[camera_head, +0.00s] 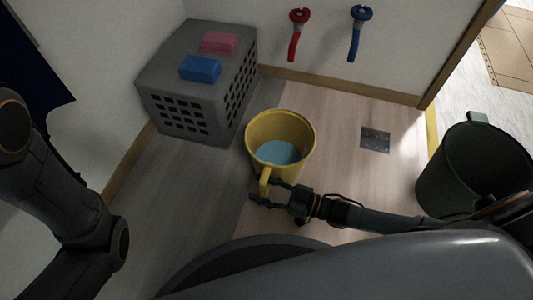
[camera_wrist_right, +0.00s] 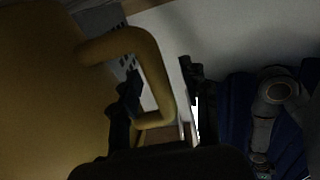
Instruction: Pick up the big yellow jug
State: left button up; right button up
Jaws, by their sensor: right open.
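The big yellow jug (camera_head: 291,129) stands upright on the floor in the middle of the head view, with light blue liquid or a blue bottom showing inside. Its yellow handle (camera_head: 265,180) points toward me. My right gripper (camera_head: 266,193) is open at the handle. In the right wrist view, the outer bar of the handle (camera_wrist_right: 158,80) lies between the two fingers (camera_wrist_right: 162,88), one finger showing within the handle loop and one outside it. I cannot tell whether either finger touches it. The jug's wall (camera_wrist_right: 45,100) fills the left side there. My left gripper is out of view.
A grey perforated crate (camera_head: 185,117) stands at the back left, with a blue block (camera_head: 200,69) and a pink block (camera_head: 219,43) on top. A dark green bucket (camera_head: 455,175) is at right. Red (camera_head: 295,40) and blue (camera_head: 357,40) handled tools are at the wall.

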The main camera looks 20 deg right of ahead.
grip_shut()
dwell(0.6)
jog(key=shift+r, duration=0.15)
